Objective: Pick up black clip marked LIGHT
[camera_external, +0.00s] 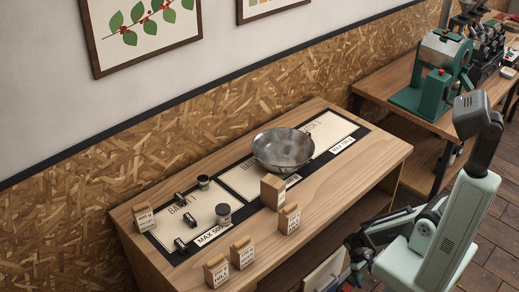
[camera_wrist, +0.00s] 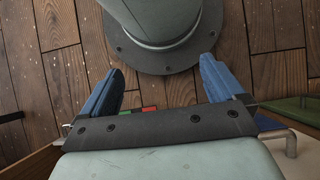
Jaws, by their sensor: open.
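My gripper (camera_external: 357,262) is beyond the table's front right side, low and well away from the clips. In the wrist view my gripper (camera_wrist: 160,90) has its two blue fingers wide apart with nothing between them. No clip shows in the wrist view.
A metal bowl (camera_external: 283,149) sits on the dark mat (camera_external: 362,130). Several labelled tan bags, including one in front (camera_external: 243,252), and a wooden block (camera_external: 273,191) stand around. A green machine (camera_external: 435,75) is on another table.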

